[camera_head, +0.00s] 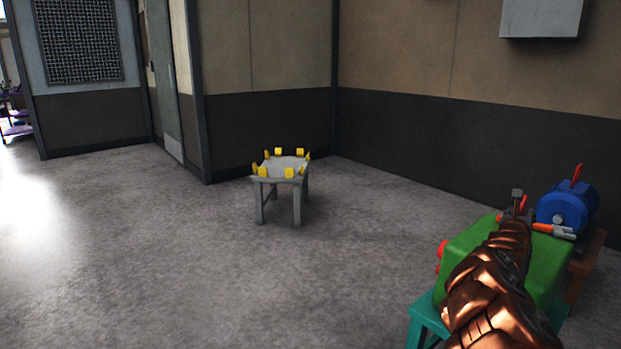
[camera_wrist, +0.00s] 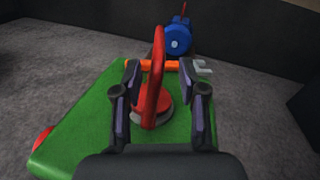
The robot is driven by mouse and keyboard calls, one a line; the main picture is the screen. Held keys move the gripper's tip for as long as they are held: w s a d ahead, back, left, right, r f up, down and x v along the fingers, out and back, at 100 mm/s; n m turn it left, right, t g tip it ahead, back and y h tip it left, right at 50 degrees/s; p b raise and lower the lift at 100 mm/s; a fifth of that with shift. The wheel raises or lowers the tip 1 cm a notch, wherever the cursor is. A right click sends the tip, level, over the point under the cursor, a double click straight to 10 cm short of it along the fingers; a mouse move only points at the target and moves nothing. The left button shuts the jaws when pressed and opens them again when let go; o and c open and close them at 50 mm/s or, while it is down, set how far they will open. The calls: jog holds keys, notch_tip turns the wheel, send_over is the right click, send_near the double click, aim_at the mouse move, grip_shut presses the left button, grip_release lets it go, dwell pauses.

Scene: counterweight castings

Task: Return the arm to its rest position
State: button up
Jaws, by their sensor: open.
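My gripper (camera_wrist: 165,100) is open in the wrist view, its two dark fingers apart on either side of a red upright handle (camera_wrist: 155,80). The handle rises from a round red base on a green casting (camera_wrist: 85,125). I cannot tell whether the fingers touch the handle. In the head view my copper-coloured arm reaches over the green casting (camera_head: 467,243) at the lower right, and my gripper (camera_head: 518,203) is at its top. The arm hides part of the casting, which rests on a teal stand (camera_head: 424,320).
A blue cylindrical casting (camera_head: 568,207) with a red handle stands just behind the green one, on a brown stand (camera_head: 588,256). A grey stool-like stand (camera_head: 285,168) with yellow blocks around its top stands mid-floor. Open floor lies left. A grey box (camera_head: 542,18) hangs on the wall.

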aim_at(524, 201)
jog(key=shift+v, duration=2.05)
jog(key=shift+x, duration=3.5)
jog(key=shift+w+d, duration=0.15)
jog(key=shift+w, duration=0.25)
jog(key=shift+w+d, duration=0.4)
jog(key=shift+d, duration=0.1)
jog(key=shift+x, duration=0.8)
jog(key=shift+w+d, duration=0.4)
jog(key=shift+w, duration=0.05)
jog(key=shift+d, duration=0.1)
jog(key=shift+r, duration=0.2)
